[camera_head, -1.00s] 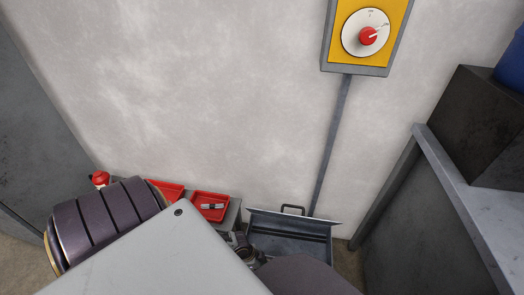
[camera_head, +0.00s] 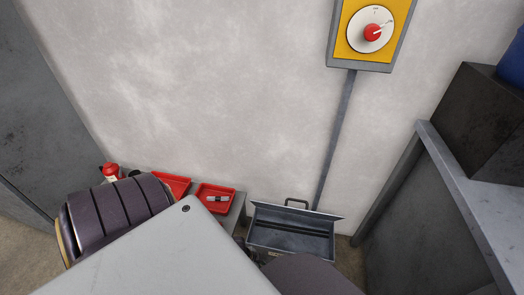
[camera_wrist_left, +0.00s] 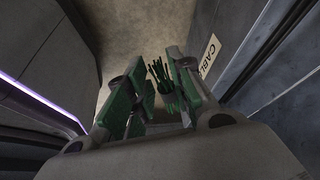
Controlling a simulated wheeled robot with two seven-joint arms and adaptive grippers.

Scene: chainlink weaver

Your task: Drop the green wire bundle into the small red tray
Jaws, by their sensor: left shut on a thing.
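A bundle of thin green wires with a dark band (camera_wrist_left: 163,82) shows in the left wrist view between the fingers of my left gripper (camera_wrist_left: 158,88). The gripper is shut on it. In the head view a small part of my left gripper (camera_head: 248,248) shows beside the toolbox; my arm hides most of it and the bundle cannot be made out. Two red trays lie side by side by the wall: one (camera_head: 232,192) holds a small pale cylinder, the other (camera_head: 174,182) is partly hidden by my arm. My right gripper is not in view.
The trays rest on a low grey surface (camera_head: 238,207). An open grey metal toolbox (camera_head: 290,238) stands right of them. A red-capped object (camera_head: 110,172) is at the left. A grey bench (camera_head: 460,180) stands at the right. A yellow switch box (camera_head: 350,45) hangs on the wall.

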